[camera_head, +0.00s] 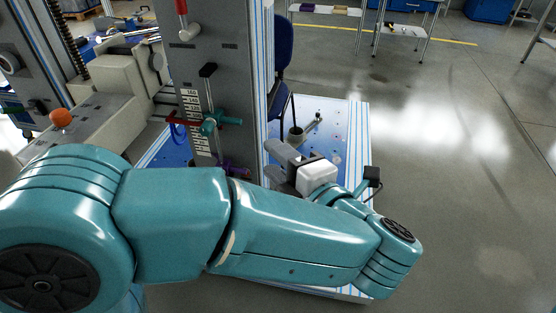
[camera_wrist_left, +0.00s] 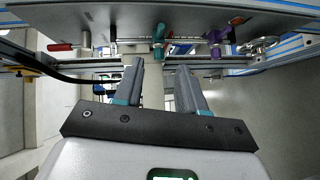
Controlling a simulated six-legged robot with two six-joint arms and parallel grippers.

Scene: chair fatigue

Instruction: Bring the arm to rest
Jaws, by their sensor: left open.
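My teal left arm (camera_head: 300,235) reaches across the lower part of the head view from left to right, its wrist bent back toward the test machine. My left gripper (camera_head: 272,161) has a white body and grey fingers. It is open beside the machine's grey column, over the blue and white base plate. In the left wrist view the two fingers of the gripper (camera_wrist_left: 160,82) stand apart with nothing between them. My right gripper is in neither view.
The grey column (camera_head: 222,100) carries a teal-and-red clamp handle (camera_head: 214,123) and a purple one (camera_head: 236,170), close to my left gripper. A blue chair (camera_head: 283,45) stands behind. The base plate (camera_head: 350,130) has a raised metal fitting. Open floor lies to the right.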

